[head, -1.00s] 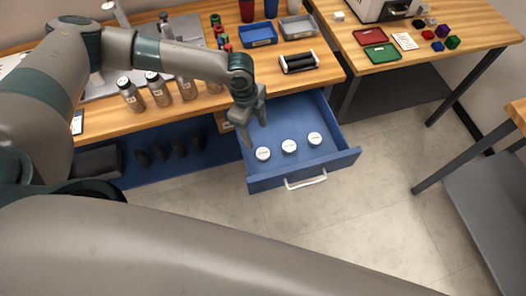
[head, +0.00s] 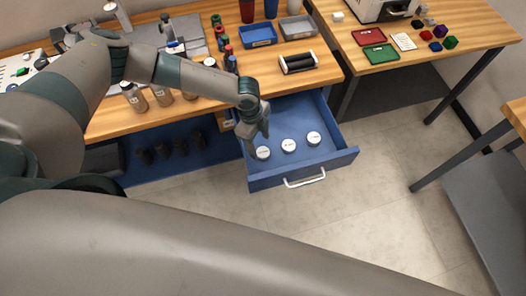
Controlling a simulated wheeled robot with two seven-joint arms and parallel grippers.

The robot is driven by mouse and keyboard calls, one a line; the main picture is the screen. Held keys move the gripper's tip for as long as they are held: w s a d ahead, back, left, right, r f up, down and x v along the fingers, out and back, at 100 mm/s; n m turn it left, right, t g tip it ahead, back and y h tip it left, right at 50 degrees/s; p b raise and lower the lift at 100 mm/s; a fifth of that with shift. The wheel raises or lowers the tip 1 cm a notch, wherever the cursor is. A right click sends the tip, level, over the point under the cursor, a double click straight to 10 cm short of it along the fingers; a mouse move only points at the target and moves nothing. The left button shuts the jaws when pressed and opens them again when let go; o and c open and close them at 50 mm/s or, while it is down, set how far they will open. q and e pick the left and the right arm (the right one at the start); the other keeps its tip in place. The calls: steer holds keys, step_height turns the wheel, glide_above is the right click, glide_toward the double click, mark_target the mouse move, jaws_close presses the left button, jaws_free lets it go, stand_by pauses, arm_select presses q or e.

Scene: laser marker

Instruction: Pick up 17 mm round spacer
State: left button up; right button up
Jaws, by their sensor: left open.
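Three white-topped round spacers stand in a row in the open blue drawer (head: 325,160): a left one (head: 263,153), a middle one (head: 289,145) and a right one (head: 314,138). Their labels are too small to read, so I cannot tell which is 17 mm. My left gripper (head: 259,146) is open, pointing down inside the drawer close to the left spacer. I cannot tell whether a finger touches it. My right gripper is not in view; a large grey arm link of mine crosses the bottom of the view.
The drawer has a white handle (head: 305,178) at its front. On the wooden bench stand metal bottles (head: 133,97), a blue tray (head: 258,35), a grey tray (head: 298,27) and a black roller device (head: 298,63). A second table (head: 440,60) stands to the right. The floor between is clear.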

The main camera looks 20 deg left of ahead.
mark_target(263, 152)
arm_select(q)
steer(key=f, duration=0.1)
steer(key=d+f+p, duration=0.1)
steer(key=shift+s+f, duration=0.1)
steer(key=shift+f, duration=1)
steer(key=c, duration=1.2)
